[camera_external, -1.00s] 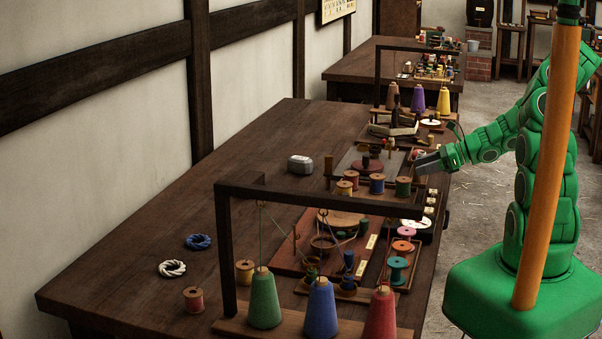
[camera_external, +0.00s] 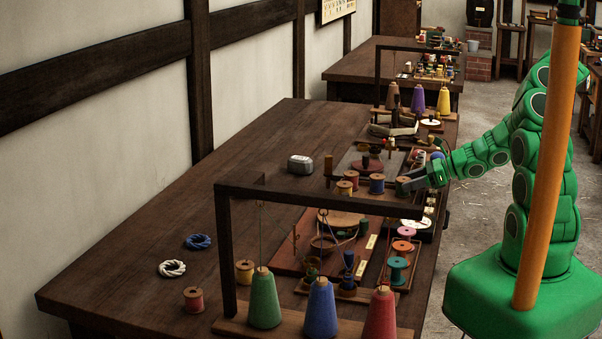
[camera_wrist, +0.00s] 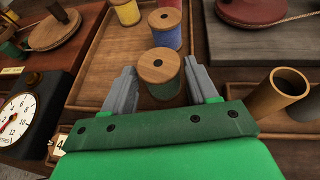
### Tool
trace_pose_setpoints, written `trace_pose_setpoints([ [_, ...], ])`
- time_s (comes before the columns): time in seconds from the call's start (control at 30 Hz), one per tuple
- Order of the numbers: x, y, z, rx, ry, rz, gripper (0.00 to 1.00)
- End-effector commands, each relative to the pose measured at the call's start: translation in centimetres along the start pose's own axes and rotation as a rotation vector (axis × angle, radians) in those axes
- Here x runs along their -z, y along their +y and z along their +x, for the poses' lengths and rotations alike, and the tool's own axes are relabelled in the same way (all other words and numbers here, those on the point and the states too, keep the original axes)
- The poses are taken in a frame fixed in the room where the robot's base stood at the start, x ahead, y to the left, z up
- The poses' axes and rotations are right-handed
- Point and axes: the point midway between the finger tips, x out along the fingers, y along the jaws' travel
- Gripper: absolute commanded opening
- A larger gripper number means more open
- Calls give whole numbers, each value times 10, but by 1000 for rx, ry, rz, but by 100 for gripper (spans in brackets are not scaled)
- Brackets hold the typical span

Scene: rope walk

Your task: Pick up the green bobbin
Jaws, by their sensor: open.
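The green bobbin (camera_wrist: 162,84) has a round wooden top with a dark center hole and stands upright in a shallow wooden tray (camera_wrist: 98,72). In the wrist view it is between the two grey fingers of my gripper (camera_wrist: 160,92), which is open. Small gaps seem to show beside the fingers; I cannot tell whether either touches. In the external view my gripper (camera_external: 408,184) is low at the tray's right end and mostly hides the bobbin. A blue bobbin (camera_wrist: 166,33) stands just beyond it, with a yellow bobbin (camera_wrist: 126,11) farther off.
A dial scale (camera_wrist: 18,118) is at the left. In the external view a dark wooden frame (camera_external: 300,189) with large colored cones stands in front. The table's left part is mostly clear.

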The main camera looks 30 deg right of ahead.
Motion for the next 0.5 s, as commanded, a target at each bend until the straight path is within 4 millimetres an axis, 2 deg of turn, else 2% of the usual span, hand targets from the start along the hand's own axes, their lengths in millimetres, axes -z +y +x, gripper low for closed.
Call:
trace_pose_setpoints([
  [0.3, -3, 0, 31, -3, 1, 0, 58],
  [0.5, -3, 0, 40, -2, 0, 1, 58],
])
